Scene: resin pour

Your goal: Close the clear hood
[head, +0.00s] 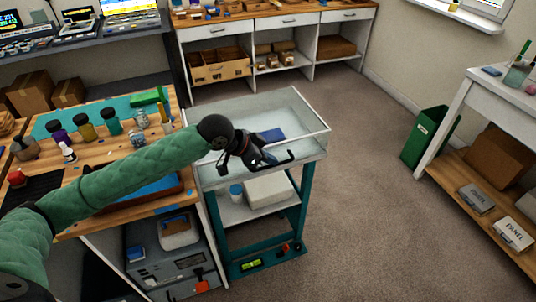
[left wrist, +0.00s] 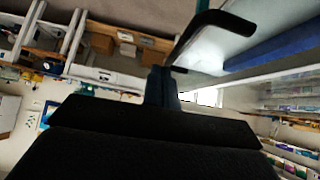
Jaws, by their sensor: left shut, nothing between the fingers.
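The clear hood (head: 300,112) is a see-through box with pale edges on top of a teal-legged cart. I cannot tell exactly how far it stands open. A black bar handle (head: 289,160) sticks out at its front, and it also shows in the left wrist view (left wrist: 222,22). My left gripper (head: 264,157) is shut and empty, close by the handle at the hood's front left. In the left wrist view its fingers (left wrist: 162,88) are together, apart from the handle in the picture. Whether they touch it is unclear. My right gripper is not in view.
A blue item (head: 272,134) shows at the hood. Left of the cart is a wooden bench (head: 95,180) with bottles and a green box (head: 148,96). A lower shelf (head: 232,211) holds a white box. Open carpet lies to the right, with a green bin (head: 425,135) beyond.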

